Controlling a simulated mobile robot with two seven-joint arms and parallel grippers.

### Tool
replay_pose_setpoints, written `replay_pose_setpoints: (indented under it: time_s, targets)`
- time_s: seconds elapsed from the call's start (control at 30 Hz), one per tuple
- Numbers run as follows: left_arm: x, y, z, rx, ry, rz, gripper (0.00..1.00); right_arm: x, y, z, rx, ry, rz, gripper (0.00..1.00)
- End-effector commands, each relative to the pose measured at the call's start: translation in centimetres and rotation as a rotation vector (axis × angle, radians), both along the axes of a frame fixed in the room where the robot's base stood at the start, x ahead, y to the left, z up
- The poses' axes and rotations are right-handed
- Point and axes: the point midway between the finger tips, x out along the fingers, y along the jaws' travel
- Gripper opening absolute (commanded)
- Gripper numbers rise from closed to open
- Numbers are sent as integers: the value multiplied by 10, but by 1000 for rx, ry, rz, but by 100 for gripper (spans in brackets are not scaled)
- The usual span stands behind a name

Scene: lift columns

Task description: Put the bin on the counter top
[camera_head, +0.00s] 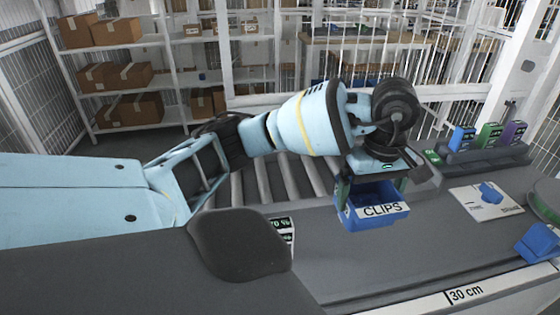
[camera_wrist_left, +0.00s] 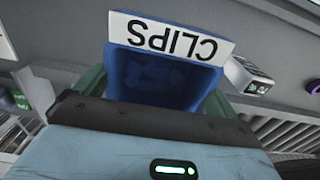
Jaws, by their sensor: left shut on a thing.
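The blue bin (camera_head: 378,222) with a white CLIPS label hangs from my left gripper (camera_head: 372,186) in the head view, over the grey counter top (camera_head: 405,255). The gripper points down and is shut on the bin. In the wrist view the bin (camera_wrist_left: 150,85) sits between the two fingers, its label facing away from the palm. The inside is dark blue, with small blue shapes that are hard to make out. Whether the bin's underside touches the counter cannot be told. My right gripper is not in view.
A roller conveyor (camera_head: 265,182) lies behind my left arm. A small box with a display (camera_head: 283,232) stands left of the bin. The counter's front strip is clear.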

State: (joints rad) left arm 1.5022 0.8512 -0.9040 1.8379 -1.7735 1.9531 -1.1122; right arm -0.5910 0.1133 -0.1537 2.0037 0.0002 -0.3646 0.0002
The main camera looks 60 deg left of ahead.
Motion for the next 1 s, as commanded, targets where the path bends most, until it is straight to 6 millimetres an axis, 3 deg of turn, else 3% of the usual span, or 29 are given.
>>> replay_pose_setpoints:
  time_s: [0.17,0.5,0.77,1.0]
  targets:
    - [0,0,-6,0,1,1,67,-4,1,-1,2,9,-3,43]
    - [0,0,-57,0,0,1,67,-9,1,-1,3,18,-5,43]
    - [0,0,-64,0,-1,1,67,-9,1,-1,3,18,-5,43]
    - [-1,0,-91,1,2,0,67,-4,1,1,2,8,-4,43]
